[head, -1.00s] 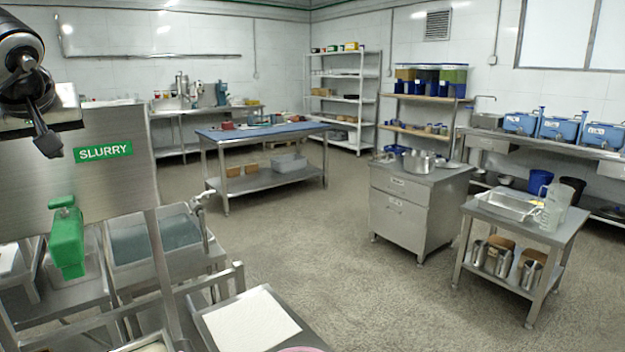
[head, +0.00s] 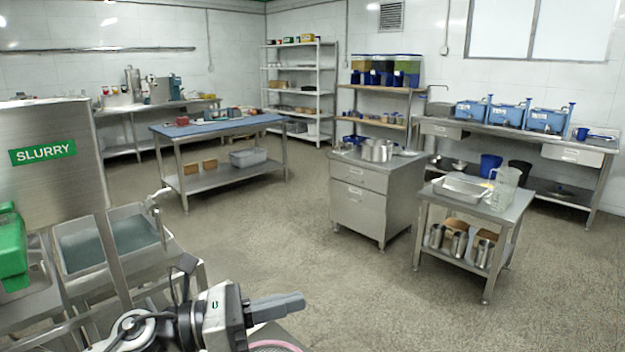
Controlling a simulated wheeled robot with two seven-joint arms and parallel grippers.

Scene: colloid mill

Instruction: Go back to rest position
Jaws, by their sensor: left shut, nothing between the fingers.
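My left gripper (head: 276,306) shows at the bottom of the head view, left of centre. Its fingers are together, point to the right, and hold nothing. My right gripper is out of view.
A steel panel with a green SLURRY sign (head: 42,152) and a green handle (head: 12,250) stand at the left. A basin of grey liquid (head: 104,242) is beside them. A drawer cabinet (head: 372,200) and a small steel table (head: 478,205) stand at the right. Open floor lies between.

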